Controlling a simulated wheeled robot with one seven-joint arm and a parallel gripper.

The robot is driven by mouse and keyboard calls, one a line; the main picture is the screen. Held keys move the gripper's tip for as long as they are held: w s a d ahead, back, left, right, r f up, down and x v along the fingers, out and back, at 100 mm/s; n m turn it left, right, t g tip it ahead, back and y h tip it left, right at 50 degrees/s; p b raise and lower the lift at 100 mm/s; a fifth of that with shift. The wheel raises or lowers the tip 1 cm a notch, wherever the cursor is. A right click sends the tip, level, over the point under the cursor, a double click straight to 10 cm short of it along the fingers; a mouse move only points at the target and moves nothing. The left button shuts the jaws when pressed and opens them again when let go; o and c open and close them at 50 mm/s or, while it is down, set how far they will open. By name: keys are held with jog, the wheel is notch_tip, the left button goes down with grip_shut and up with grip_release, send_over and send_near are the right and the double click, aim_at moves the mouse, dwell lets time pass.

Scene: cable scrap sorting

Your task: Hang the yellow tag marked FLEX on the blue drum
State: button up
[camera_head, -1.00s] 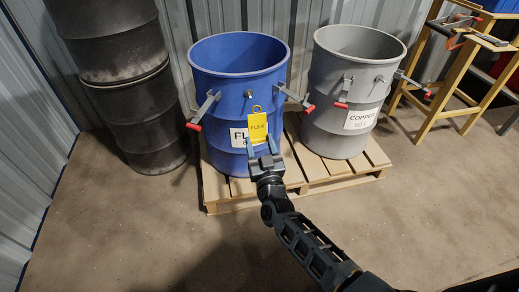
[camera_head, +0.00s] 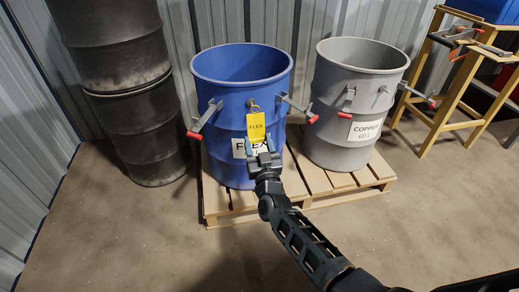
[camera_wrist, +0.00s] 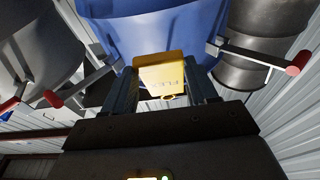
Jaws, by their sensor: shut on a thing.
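The yellow tag (camera_head: 256,127), marked FLEX, has a metal ring at its top. My gripper (camera_head: 263,150) is shut on the tag's lower part and holds it roughly upright before the blue drum (camera_head: 218,153). The ring overlaps the drum's small front peg (camera_head: 251,102) in the head view; I cannot tell whether it is around the peg or only in front of it. The drum's white FLEX label is partly hidden by my gripper. In the wrist view the tag (camera_wrist: 160,74) sits between the fingers, with the blue drum (camera_wrist: 150,35) behind.
The blue drum and a grey COPPER drum (camera_head: 325,135) stand on a wooden pallet (camera_head: 318,182). Red-ended clamp handles (camera_head: 193,135) stick out beside the tag on both sides. Stacked black drums (camera_head: 150,140) stand left, a wooden stand (camera_head: 455,95) right. The front floor is clear.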

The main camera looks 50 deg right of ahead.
aim_at(257, 142)
jog(key=shift+w+d+f+b, duration=0.1)
jog(key=shift+w+d+b, duration=0.4)
jog(key=shift+w, duration=0.2)
jog(key=shift+w+d+f+b, duration=0.1)
jog(key=shift+w+d+b, duration=0.35)
jog(key=shift+w, duration=0.2)
jog(key=shift+w+d+f+b, duration=0.15)
jog(key=shift+w+f+b, duration=0.05)
jog(key=shift+w+b, duration=0.15)
jog(key=shift+c, duration=1.4)
jog(key=shift+w+d+f+b, duration=0.2)
jog(key=shift+b, duration=0.1)
jog(key=o, duration=1.4)
jog(key=shift+p+v, duration=1.15)
jog(key=shift+v, duration=2.7)
